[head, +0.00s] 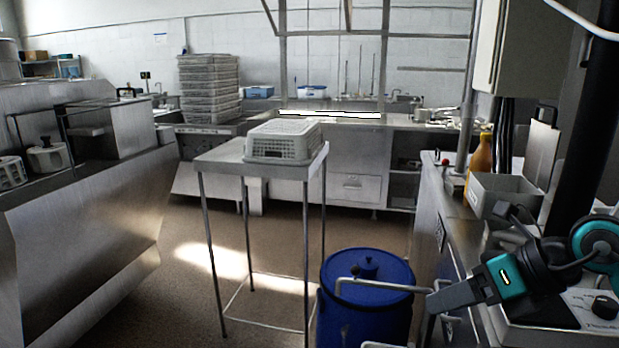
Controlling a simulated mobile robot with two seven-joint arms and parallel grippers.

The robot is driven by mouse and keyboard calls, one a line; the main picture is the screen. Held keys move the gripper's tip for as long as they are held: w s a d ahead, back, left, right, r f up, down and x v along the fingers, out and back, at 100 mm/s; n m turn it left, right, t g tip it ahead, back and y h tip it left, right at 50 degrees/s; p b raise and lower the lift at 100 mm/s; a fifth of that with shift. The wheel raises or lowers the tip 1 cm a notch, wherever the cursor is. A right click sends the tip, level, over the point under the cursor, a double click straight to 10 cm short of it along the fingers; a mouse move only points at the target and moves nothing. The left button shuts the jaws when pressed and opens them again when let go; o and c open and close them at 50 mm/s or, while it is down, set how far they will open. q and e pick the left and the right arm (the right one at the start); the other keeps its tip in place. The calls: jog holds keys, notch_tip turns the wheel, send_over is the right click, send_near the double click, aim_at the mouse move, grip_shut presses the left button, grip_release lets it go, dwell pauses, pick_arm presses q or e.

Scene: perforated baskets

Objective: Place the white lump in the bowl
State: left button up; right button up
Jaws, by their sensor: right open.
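I cannot make out a white lump or a bowl in the head view. A white perforated basket (283,142) sits upside down, by its look, on a small metal table (222,155) in the middle. My right gripper (355,317) comes in from the lower right on a black and teal arm. Its thin pale fingers are apart, with nothing seen between them, and show in front of a blue barrel (340,318). The lower finger is partly cut off by the frame's bottom edge. My left gripper is out of view.
Stacked grey baskets (208,90) stand on the back counter. A metal counter (90,215) runs along the left. The right bench holds an orange bottle (480,160) and a grey bin (497,190). The floor (185,285) left of the table is clear.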

jog(key=s+a+m+t+y, duration=0.3)
jog(key=a+m+t+y, duration=0.1)
jog(key=a+m+y, duration=0.55)
jog(key=s+d+f+m+t+h, duration=0.1)
jog(key=d+f+m+t+h, duration=0.25)
jog(key=f+m+h, duration=0.55)
jog(key=d+f+m+t+h, duration=0.3)
jog(key=f+m+t, duration=0.3)
jog(key=m, duration=0.7)
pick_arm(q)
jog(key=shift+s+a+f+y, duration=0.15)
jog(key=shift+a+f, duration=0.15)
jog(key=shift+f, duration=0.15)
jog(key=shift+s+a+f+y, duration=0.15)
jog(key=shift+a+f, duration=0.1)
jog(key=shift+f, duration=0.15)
pick_arm(e)
jog(key=s+f+m+g+h, duration=0.3)
jog(key=s+f+m+g, duration=0.3)
jog(key=s+f, duration=0.4)
notch_tip(320, 180, down, 5)
jog(key=shift+s+m+g, duration=0.35)
jog(key=shift+s+g, duration=0.05)
jog(key=shift+g, duration=0.25)
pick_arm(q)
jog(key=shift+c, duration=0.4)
pick_arm(e)
jog(key=shift+c, duration=0.2)
